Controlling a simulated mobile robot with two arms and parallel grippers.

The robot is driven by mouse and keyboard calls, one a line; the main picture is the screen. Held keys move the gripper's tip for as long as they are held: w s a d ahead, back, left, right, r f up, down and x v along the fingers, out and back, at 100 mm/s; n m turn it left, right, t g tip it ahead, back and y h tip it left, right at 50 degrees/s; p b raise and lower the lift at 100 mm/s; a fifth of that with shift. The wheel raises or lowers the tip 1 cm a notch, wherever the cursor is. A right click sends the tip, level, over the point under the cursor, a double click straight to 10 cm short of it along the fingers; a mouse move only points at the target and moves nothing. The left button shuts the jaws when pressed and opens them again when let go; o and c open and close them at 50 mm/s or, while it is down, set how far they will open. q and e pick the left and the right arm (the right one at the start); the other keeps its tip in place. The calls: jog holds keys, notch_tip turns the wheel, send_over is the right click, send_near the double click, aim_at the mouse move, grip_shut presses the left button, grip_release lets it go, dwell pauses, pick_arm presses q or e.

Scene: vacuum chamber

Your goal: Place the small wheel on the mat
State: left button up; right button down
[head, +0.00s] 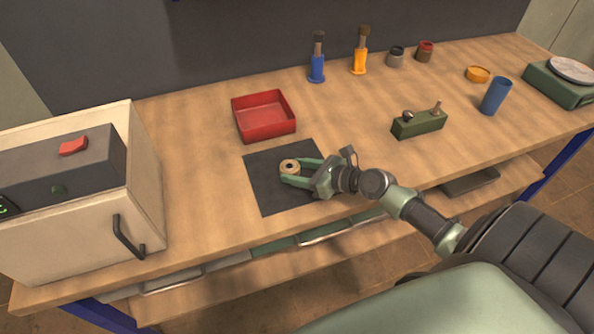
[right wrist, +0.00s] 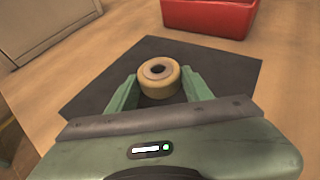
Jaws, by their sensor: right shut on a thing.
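The small wheel (head: 290,167) is a tan ring with a dark centre hole, held between the green fingers of my right gripper (head: 297,171). The wheel also shows in the right wrist view (right wrist: 158,77), between the fingertips of the gripper (right wrist: 158,88). The black mat (head: 265,194) lies on the wooden bench near its front edge. The wheel is over the mat, within its outline; whether it touches the mat I cannot tell. The mat also shows in the right wrist view (right wrist: 215,64). My left gripper is not in view.
A red tray (head: 262,116) stands just behind the mat. A cream box-shaped machine (head: 137,190) with a handle is at the left. A green block (head: 419,124) with pegs and a blue cup (head: 495,96) stand to the right. Bare bench surrounds the mat's left side.

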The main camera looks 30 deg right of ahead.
jog(key=c, duration=0.6)
grip_release()
jog(key=shift+f, duration=0.15)
jog(key=shift+r, duration=0.25)
jog(key=shift+s+d, duration=0.15)
jog(key=shift+s, duration=0.2)
jog(key=v, duration=1.1)
jog(key=shift+s+r, duration=0.1)
jog(key=shift+s, duration=0.05)
